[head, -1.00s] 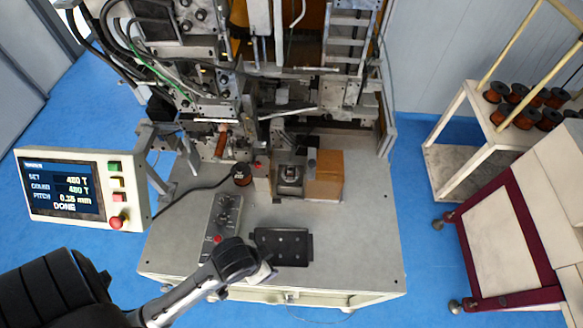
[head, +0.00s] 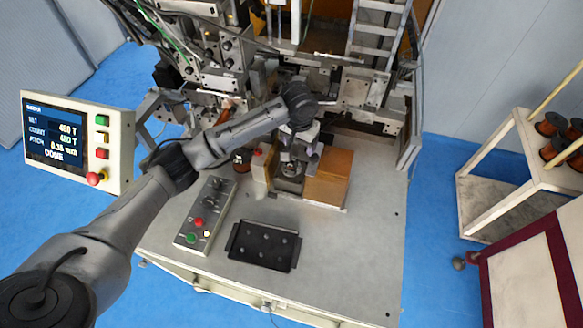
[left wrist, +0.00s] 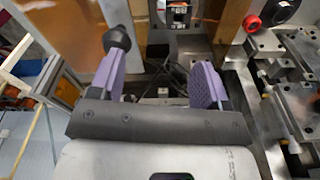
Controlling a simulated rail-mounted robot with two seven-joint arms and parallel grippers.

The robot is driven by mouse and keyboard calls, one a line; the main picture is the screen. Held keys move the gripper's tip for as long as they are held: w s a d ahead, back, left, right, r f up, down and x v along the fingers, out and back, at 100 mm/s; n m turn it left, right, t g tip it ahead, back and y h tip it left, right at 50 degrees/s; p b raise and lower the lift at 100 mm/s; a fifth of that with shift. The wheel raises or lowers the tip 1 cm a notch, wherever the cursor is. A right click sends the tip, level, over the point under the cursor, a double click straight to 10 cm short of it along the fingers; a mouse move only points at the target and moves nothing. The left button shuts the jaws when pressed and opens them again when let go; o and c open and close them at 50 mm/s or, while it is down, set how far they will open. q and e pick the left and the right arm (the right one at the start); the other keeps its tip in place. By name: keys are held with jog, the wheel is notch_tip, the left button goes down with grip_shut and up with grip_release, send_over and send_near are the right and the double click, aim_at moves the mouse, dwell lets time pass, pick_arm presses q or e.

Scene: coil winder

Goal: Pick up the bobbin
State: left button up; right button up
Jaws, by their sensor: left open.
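My left gripper (head: 299,150) is over the metal fixture in the middle of the bench, between the red-button block and the brown box. In the left wrist view its two purple-padded fingers (left wrist: 160,72) are spread with nothing between them. A small dark piece with a pale and orange centre, which looks like the bobbin (left wrist: 179,15), sits in the fixture at the top of that view, beyond the fingertips and apart from them. In the head view the gripper partly covers the fixture (head: 291,169). My right gripper is not in view.
A brown box (head: 329,178) stands close right of the fixture. A red-button block (head: 259,165) and a dark spool (head: 242,156) are to its left. A control box (head: 205,213) and black tray (head: 264,246) lie in front. The winder stands behind. The bench's right front is clear.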

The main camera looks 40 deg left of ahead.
aim_at(292, 164)
pick_arm(q)
jog(key=a+f+n, duration=0.1)
jog(key=f, duration=0.3)
jog(key=a+f+n, duration=0.1)
jog(key=f, duration=0.3)
jog(key=a+f+g, duration=0.1)
jog(key=f, duration=0.3)
jog(key=shift+w+f+n+p, duration=0.1)
jog(key=shift+f+n+p, duration=0.3)
jog(key=shift+c, duration=0.5)
jog(key=c, duration=0.9)
